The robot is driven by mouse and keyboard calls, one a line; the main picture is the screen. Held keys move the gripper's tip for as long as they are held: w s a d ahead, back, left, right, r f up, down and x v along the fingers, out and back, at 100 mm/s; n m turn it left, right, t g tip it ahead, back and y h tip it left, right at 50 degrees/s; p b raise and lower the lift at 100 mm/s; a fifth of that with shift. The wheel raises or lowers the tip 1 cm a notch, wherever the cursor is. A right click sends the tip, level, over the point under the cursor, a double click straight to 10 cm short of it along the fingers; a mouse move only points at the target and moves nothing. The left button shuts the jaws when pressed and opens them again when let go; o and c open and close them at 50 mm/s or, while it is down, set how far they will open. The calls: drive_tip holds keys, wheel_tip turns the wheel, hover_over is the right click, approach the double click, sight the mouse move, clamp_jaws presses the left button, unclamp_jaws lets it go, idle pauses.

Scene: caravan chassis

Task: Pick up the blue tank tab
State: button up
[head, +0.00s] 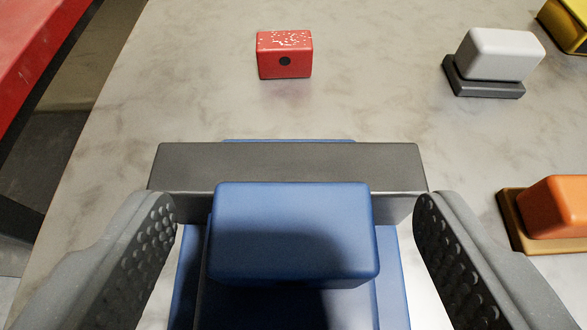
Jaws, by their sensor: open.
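The blue tank tab (292,232) is a rounded blue block at the lower middle of the head view. It sits on a blue base (392,280), with a grey bar (287,166) lying across just behind it. My gripper (295,215) is open, with one dimpled finger to the left of the tab and one to the right. There is a visible gap on both sides, and neither finger touches the tab. The lower front of the base is in shadow and cut off by the picture's edge.
A red block (284,55) with a dark round spot stands further back. A white block on a grey base (499,55) is at upper right, a yellow block (570,22) in the corner. An orange block (556,208) is at right. The pale surface between them is clear.

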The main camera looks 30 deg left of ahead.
drive_tip(key=shift+w+a+f, duration=0.1)
drive_tip(key=shift+w+a, duration=0.1)
drive_tip(key=shift+w, duration=0.05)
drive_tip(key=c, duration=1.1)
